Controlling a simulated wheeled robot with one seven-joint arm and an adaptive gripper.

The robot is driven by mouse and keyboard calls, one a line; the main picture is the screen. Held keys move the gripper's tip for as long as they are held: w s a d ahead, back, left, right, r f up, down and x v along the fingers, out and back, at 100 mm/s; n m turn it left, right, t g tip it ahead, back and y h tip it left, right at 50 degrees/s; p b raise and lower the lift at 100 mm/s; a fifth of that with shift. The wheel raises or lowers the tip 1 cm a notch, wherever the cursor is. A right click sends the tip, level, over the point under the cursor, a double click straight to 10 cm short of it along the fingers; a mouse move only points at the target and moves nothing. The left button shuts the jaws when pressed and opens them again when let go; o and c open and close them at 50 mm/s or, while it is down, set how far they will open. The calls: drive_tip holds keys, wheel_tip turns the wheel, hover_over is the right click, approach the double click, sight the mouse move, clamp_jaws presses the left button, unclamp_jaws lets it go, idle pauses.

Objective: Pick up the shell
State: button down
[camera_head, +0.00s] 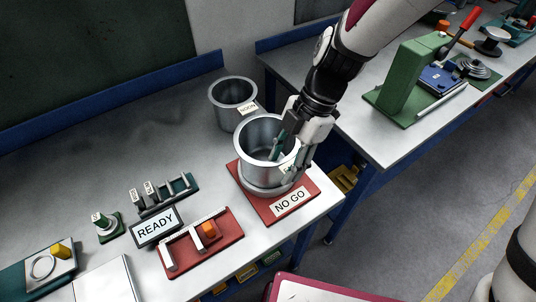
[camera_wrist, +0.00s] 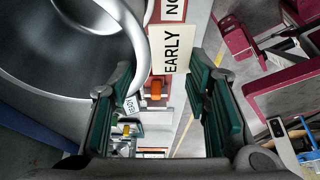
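Two open metal pots are in the head view, and no label reads "shell". The front pot (camera_head: 252,134) stands on a red plate (camera_head: 298,208) marked NO GO. The back pot (camera_head: 222,91) stands behind it and carries a small tag. My gripper (camera_head: 289,157) is at the right side of the front pot, pointing down. One teal-padded finger is inside the rim, the other outside. In the wrist view, my gripper (camera_wrist: 163,72) is open, with the wall of the pot (camera_wrist: 40,62) and its EARLY tag (camera_wrist: 172,50) between the fingers. Contact with the wall cannot be told.
A READY sign (camera_head: 156,227), a small rack (camera_head: 165,193) and a red fixture with an orange block (camera_head: 210,230) are left of the NO GO plate. A second bench with a green press (camera_head: 408,80) is at right. The bench edge is close to the plate.

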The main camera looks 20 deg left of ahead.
idle(0.3)
drive_tip(key=shift+r, duration=0.8)
wheel_tip(320, 180, up, 2)
drive_tip(key=shift+d+r+b, duration=0.1)
drive_tip(key=shift+b, duration=0.5)
drive_tip(key=s+d+r+b, duration=0.1)
drive_tip(key=s+d, duration=0.9)
drive_tip(key=d, duration=0.2)
drive_tip(key=shift+s, duration=0.2)
drive_tip(key=shift+r, duration=0.1)
